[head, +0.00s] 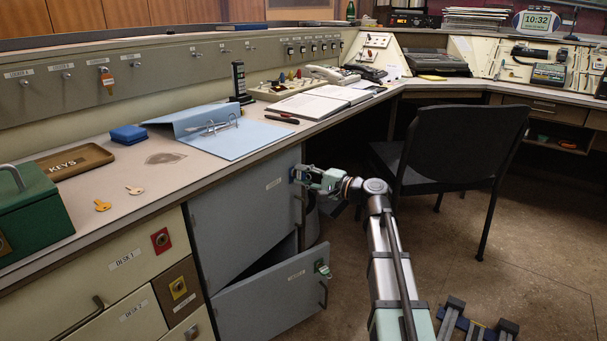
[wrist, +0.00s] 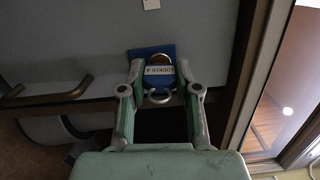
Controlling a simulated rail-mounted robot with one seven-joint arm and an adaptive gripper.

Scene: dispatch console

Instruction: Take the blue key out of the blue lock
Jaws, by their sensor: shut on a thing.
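The blue lock (wrist: 138,54) is a blue plate with a brass barrel on the grey locker door (head: 238,215). In the wrist view the blue key (wrist: 159,71), with a white "LOCKER A" label, stands in front of the barrel. My gripper (wrist: 160,92) has its fingers closed on both sides of the key's head. In the head view my gripper (head: 318,180) is at the door's upper right edge and hides most of the lock and key. How deep the key sits in the lock is hidden.
Red (head: 161,240) and yellow (head: 178,288) locks are on the desk drawers. A black chair (head: 455,150) stands right.

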